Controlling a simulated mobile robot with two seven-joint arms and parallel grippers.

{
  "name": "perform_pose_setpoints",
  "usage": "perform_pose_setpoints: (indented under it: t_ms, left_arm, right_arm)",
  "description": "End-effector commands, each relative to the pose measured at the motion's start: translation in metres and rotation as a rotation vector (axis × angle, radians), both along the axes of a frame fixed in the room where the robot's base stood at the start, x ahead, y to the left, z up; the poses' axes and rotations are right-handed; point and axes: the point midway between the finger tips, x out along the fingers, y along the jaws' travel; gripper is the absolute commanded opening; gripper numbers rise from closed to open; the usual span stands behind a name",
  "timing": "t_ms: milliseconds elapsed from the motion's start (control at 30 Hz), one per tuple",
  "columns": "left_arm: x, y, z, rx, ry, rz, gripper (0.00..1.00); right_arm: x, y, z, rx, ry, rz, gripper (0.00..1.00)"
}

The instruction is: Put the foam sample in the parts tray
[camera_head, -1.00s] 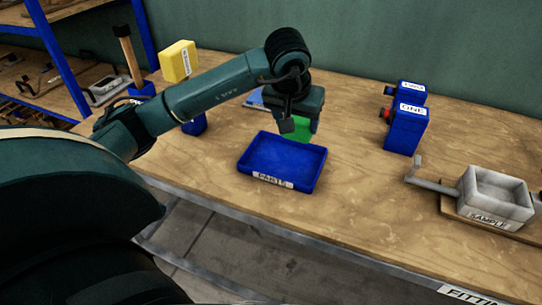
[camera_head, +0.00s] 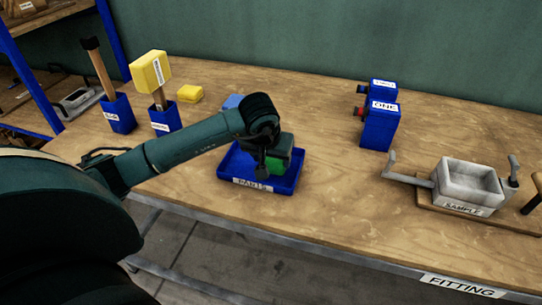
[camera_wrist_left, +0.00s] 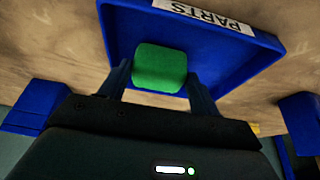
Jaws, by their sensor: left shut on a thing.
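The foam sample is a green block (camera_wrist_left: 160,68); in the head view it shows partly (camera_head: 274,166) behind my wrist. My left gripper (camera_head: 272,164) is shut on it, with a finger on either side in the left wrist view (camera_wrist_left: 160,80). The block is over the blue parts tray (camera_head: 235,160), labelled PARTS, inside its outline. I cannot tell whether the block touches the tray floor. My left wrist hides part of the tray. My right gripper is not in view.
Blue boxes marked ONE (camera_head: 381,126) and TWO (camera_head: 381,88) stand right of the tray. A grey SAMPLE press (camera_head: 468,188) is at the right. Blue holders with a yellow-headed mallet (camera_head: 150,70) and a hammer (camera_head: 97,68) stand at the left. Bare bench lies between tray and press.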

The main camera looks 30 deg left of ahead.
Motion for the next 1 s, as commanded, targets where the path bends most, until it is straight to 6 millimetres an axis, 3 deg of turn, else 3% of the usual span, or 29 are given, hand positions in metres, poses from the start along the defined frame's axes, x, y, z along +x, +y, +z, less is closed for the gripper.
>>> perform_pose_setpoints:
  t_ms: [167,200,433,767,867,1000]
  left_arm:
    - [0.0,0.0,-0.005,0.001,0.0,0.0,0.41]
    - [0.0,0.0,-0.004,0.0,0.0,0.0,0.64]
    - [0.0,0.0,-0.003,0.0,0.001,0.0,0.83]
    - [0.0,0.0,0.001,0.0,0.001,0.0,0.84]
    - [-0.003,-0.001,0.011,0.001,-0.004,-0.001,0.84]
    - [-0.013,-0.003,0.037,0.001,-0.006,-0.002,0.84]
  right_arm:
    - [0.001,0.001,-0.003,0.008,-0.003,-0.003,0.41]
    - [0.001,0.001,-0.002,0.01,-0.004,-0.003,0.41]
    - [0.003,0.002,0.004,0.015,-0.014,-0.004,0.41]
    - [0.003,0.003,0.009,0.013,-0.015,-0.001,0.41]
    - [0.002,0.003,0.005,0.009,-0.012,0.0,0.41]
    - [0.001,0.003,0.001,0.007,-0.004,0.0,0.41]
